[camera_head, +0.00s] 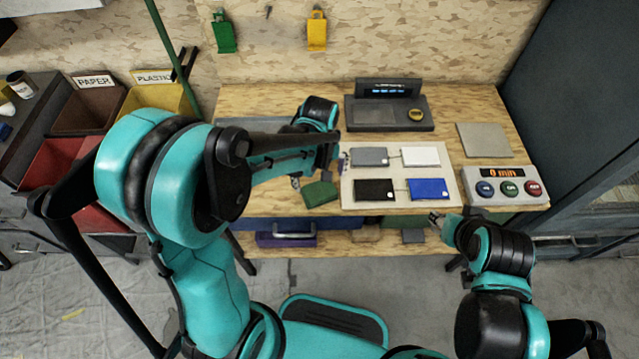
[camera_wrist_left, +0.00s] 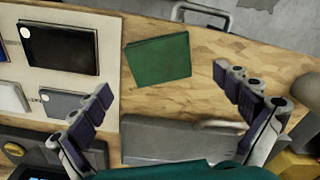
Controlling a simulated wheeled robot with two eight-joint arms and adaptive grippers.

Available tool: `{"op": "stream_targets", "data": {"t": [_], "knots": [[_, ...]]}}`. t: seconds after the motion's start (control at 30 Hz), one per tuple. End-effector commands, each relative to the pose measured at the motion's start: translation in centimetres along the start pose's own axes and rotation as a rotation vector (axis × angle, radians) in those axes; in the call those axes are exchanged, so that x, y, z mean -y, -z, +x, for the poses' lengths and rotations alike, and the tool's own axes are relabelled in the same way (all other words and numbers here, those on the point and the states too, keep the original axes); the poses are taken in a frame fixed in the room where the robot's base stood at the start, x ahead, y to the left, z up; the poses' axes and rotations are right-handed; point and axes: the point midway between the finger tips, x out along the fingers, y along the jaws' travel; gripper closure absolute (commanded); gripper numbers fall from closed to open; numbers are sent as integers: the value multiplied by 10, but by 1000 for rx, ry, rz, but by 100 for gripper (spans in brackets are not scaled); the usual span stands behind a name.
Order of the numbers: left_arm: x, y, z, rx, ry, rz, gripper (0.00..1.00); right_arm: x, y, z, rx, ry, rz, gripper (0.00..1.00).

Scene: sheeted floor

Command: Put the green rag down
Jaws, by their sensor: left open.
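The green rag (camera_head: 320,193) lies flat as a folded rectangle on the wooden table, near its front edge. It also shows in the left wrist view (camera_wrist_left: 157,60). My left gripper (camera_wrist_left: 162,82) is open and empty, with its two fingers spread apart on either side of the rag in that view. In the head view my left gripper (camera_head: 318,172) is just behind the rag, partly hidden by its own arm.
A pale board (camera_head: 402,172) with grey, white, black and blue pieces lies right of the rag. A button box (camera_head: 505,188) stands at right and a dark device (camera_head: 388,112) behind. Red (camera_head: 70,165) and yellow bins stand at left. A green item (camera_head: 223,36) hangs on the wall.

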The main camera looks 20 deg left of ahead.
Motion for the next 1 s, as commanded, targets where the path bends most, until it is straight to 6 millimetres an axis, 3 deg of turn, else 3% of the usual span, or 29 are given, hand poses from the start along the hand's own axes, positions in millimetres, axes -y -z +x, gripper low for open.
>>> {"op": "stream_targets", "data": {"t": [0.03,0.2,0.47,0.8,1.0], "knots": [[0,0,-15,0,0,0,0,0,5,-7,0,0,0,60],[0,0,-44,0,0,0,0,0,10,-14,0,0,0,60],[6,-2,-67,-22,-21,31,0,0,12,-17,0,0,0,60],[61,-28,-128,-297,-177,364,0,0,12,-17,0,0,0,60],[89,-44,-141,-487,-211,549,0,0,12,-17,0,0,0,60]]}}
